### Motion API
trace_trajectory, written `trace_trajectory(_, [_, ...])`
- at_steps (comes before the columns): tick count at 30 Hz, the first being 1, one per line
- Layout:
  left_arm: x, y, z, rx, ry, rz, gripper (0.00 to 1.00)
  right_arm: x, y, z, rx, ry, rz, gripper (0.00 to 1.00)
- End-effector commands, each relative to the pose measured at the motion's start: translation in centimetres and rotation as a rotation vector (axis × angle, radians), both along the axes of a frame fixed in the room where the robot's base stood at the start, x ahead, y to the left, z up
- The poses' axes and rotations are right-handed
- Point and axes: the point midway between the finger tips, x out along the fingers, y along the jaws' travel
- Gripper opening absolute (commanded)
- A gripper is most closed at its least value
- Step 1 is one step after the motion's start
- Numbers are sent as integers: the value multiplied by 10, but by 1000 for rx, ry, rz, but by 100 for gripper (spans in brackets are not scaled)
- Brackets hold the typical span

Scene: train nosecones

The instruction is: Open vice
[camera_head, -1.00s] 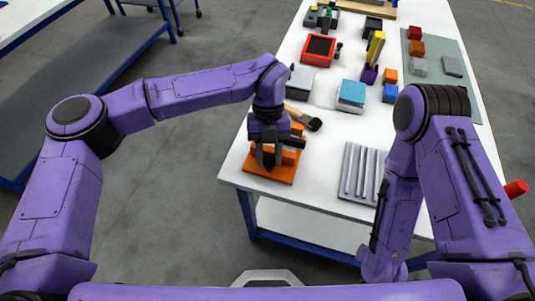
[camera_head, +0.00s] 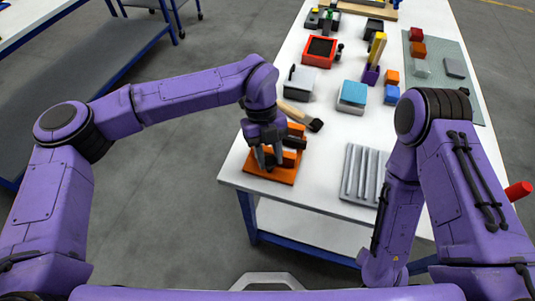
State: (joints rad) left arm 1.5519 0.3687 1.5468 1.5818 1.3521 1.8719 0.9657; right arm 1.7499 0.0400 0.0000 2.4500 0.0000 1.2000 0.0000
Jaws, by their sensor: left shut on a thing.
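The orange vice (camera_head: 286,172) sits on the white table near its front left corner. My left gripper (camera_head: 269,162) points down over the left part of the vice. Its fingers are shut on a part of the vice, most likely its handle; the gripper hides the held part. The orange jaw blocks show to the right of and behind the fingers. How far apart the jaws stand is hard to tell. My right arm (camera_head: 410,180) is folded at the right, and its gripper is not in view.
A hammer (camera_head: 301,115) lies just behind the vice. A grey ribbed tray (camera_head: 364,172) is to the right, close to my right arm. A blue box (camera_head: 352,95), a red bin (camera_head: 321,50) and a grey box (camera_head: 300,80) stand further back. Bare table lies between the vice and the ribbed tray.

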Motion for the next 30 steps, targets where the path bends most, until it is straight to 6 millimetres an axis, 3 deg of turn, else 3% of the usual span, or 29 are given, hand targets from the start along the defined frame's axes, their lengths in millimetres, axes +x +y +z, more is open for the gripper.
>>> trace_trajectory(21, [7, 2, 3, -3, -18, 11, 5, 0, 0, 1, 0, 0, 0, 61])
trace_trajectory(22, [7, 2, 3, -3, -18, 11, 39, 0, 0, 1, 0, 0, 0, 61])
trace_trajectory(24, [7, 1, 3, -3, -17, 11, 60, 0, 0, 1, 0, 0, 0, 61])
trace_trajectory(30, [6, 0, 3, -4, -16, 6, 60, 0, 0, 0, 0, 0, 0, 61])
